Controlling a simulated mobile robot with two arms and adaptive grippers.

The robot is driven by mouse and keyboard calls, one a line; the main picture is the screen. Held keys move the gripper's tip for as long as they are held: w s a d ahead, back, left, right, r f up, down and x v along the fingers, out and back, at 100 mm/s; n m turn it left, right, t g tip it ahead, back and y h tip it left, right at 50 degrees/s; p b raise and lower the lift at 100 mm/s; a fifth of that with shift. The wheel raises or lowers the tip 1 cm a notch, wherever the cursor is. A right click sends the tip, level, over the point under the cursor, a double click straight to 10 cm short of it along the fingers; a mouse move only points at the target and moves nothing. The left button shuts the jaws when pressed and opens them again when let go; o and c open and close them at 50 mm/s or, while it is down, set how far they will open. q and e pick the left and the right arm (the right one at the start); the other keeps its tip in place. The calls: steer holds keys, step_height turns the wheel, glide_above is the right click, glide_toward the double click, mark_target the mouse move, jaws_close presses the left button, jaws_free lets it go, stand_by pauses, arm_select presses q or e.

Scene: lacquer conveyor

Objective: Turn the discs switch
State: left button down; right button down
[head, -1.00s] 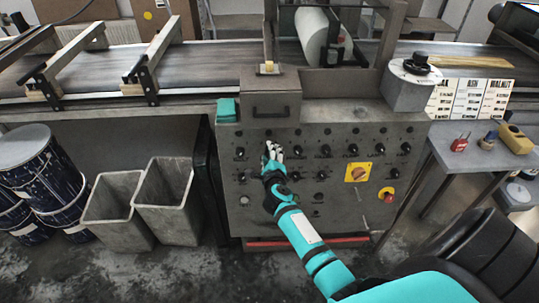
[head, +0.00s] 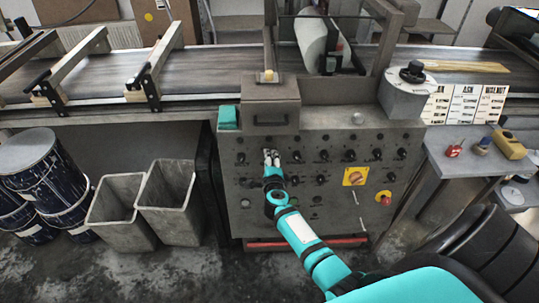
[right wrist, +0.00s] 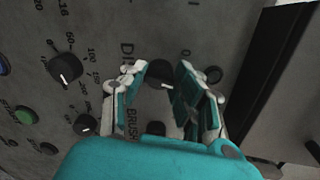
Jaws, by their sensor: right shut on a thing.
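The grey control panel (head: 330,200) carries rows of black knobs. In the right wrist view a black knob (right wrist: 160,76) sits beside a partly covered label starting "DI", with a "0" near it. My right gripper (head: 271,156) is at the panel's upper left part and covers this knob in the head view. In the right wrist view its fingers (right wrist: 163,88) are on both sides of the knob, shut on it. The knob's pointer is not clearly visible. My left gripper is not in view.
Other knobs are close by: one beside the "BRUSH" label (right wrist: 157,128) and a numbered dial (right wrist: 66,69). A yellow-backed switch (head: 355,176) and a red button (head: 384,198) are at the panel's right. Two grey bins (head: 168,205) stand left.

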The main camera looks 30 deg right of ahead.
steer(key=n+p, duration=0.4)
steer(key=shift+a+r, duration=0.1)
steer(key=shift+n+g+h+p, duration=0.35)
steer(key=shift+n+p, duration=0.75)
steer(key=shift+n, duration=0.9)
steer(key=shift+f, duration=0.2)
steer(key=c, duration=1)
jaws_free()
steer(key=v, duration=0.7)
steer(key=shift+s, duration=0.2)
